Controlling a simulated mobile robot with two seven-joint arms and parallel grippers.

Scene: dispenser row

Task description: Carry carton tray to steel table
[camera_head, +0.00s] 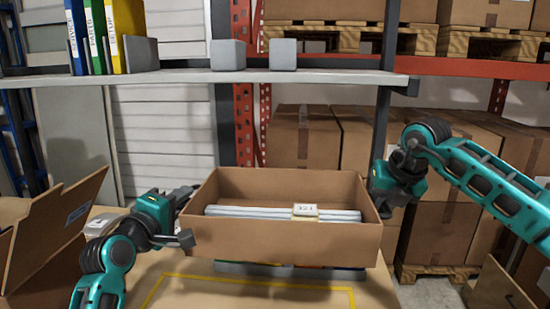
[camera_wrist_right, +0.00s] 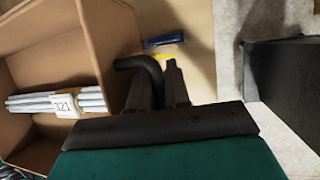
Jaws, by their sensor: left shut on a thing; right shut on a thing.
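The carton tray (camera_head: 285,238) is an open brown cardboard box in the middle of the head view, roughly level. It holds white bars (camera_head: 250,212) and a small label block marked 321 (camera_head: 306,210). My left gripper (camera_head: 186,214) is shut at the tray's left end. My right gripper (camera_head: 383,192) is shut at its right end. In the right wrist view my right gripper (camera_wrist_right: 157,85) is beside the tray wall (camera_wrist_right: 105,45), at a dark bent handle (camera_wrist_right: 140,66). The exact contact is partly hidden. I cannot identify a steel table in either view.
Below the tray is a tan tabletop (camera_head: 190,285) with a yellow outline; a grey item (camera_head: 290,272) shows under the tray. Another open carton (camera_head: 50,235) stands at left. A grey shelf (camera_head: 180,77) with binders crosses behind. Stacked boxes (camera_head: 305,140) stand behind right.

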